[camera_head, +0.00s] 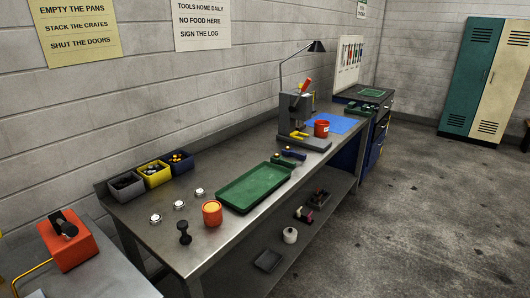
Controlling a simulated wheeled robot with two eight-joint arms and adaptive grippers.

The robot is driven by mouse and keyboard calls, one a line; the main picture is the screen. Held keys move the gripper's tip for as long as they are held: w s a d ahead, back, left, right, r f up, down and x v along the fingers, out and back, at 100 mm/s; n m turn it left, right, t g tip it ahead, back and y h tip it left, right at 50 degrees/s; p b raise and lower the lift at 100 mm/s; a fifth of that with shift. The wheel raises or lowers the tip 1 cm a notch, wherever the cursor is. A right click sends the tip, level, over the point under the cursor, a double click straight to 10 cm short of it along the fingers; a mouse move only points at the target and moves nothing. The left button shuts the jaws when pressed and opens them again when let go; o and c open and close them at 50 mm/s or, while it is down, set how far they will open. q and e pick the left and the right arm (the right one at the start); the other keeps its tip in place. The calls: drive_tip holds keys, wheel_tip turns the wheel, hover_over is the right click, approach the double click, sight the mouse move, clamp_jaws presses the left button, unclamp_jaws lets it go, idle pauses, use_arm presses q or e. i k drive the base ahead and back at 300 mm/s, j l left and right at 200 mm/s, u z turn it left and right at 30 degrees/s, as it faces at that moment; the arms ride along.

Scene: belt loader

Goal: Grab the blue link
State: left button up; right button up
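I cannot pick out a blue link for certain. A small dark blue-purple piece (294,154) lies on the steel bench (240,218), just past the far right end of the green tray (230,201); its shape is too small to tell. A dark blue bin (187,169) at the back left of the bench holds small parts, too small to make out. Neither of my grippers shows in the head view.
A yellow bin (158,181) and a grey bin (127,193) stand beside the blue one. An orange-red pot (212,213), a black knobbed tool (184,237) and a grey press (290,120) stand on the bench. Open floor (430,220) lies right.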

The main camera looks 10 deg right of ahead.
sight(294, 153)
drive_tip(key=i+l+u, duration=0.35)
drive_tip(key=l, duration=0.3)
drive_tip(key=i+l+u, duration=0.15)
drive_tip(key=l, duration=0.25)
drive_tip(key=i+l+u, duration=0.2)
drive_tip(key=l, duration=0.15)
drive_tip(key=k, duration=0.1)
